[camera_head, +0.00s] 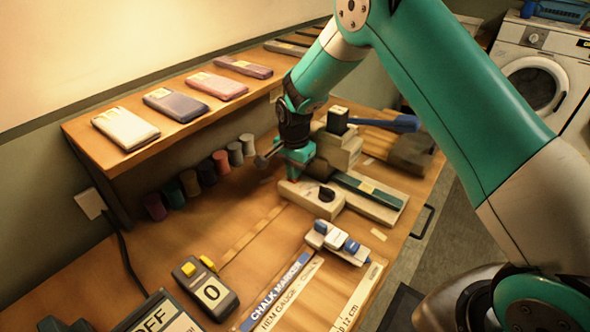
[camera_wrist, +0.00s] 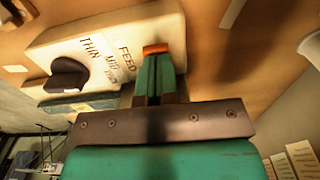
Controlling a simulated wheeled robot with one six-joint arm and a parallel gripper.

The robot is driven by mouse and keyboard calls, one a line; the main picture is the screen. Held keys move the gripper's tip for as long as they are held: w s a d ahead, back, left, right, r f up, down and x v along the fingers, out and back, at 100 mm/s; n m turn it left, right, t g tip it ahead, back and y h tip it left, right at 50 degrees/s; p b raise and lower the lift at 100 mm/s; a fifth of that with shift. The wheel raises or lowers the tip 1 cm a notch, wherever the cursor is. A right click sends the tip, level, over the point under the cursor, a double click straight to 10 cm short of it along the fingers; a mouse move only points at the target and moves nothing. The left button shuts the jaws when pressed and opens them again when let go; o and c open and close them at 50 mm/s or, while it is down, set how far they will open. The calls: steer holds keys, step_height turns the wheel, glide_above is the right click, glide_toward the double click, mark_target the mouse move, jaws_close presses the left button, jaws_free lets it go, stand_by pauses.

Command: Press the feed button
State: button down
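The cream machine (camera_head: 305,194) with a black knob (camera_head: 326,194) stands on the bench below my gripper. In the wrist view its cream face (camera_wrist: 140,25) carries the words FEED, THIN and MID, with a further word beside them and the knob (camera_wrist: 68,75) near them. My gripper (camera_wrist: 157,55) has its green fingers together, shut with nothing seen between them. Its tips lie right beside the FEED label (camera_wrist: 124,58). An orange-red patch shows at the tips; I cannot tell whether it is the button or part of the fingers. Contact cannot be told.
A dark green strip (camera_head: 368,187) lies beside the machine, and a stepped block (camera_head: 338,148) stands behind. Thread spools (camera_head: 206,172) line the wall under a shelf (camera_head: 115,165) of flat cases. A yellow-topped counter (camera_head: 205,288) and a small blue-and-white device (camera_head: 338,243) stand nearer.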

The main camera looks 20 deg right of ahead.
steer(key=shift+s+f, duration=0.35)
steer(key=shift+f, duration=0.3)
steer(key=r+p, duration=0.1)
steer(key=r, duration=0.1)
steer(key=r+p, duration=0.1)
steer(key=r, duration=0.1)
steer(key=r+p, duration=0.1)
steer(key=p, duration=0.1)
steer(key=shift+w+r, duration=0.25)
steer(key=shift+r, duration=0.15)
step_height(320, 180, up, 10)
steer(key=b, duration=0.2)
steer(key=shift+f, duration=0.25)
steer(key=shift+w, duration=0.1)
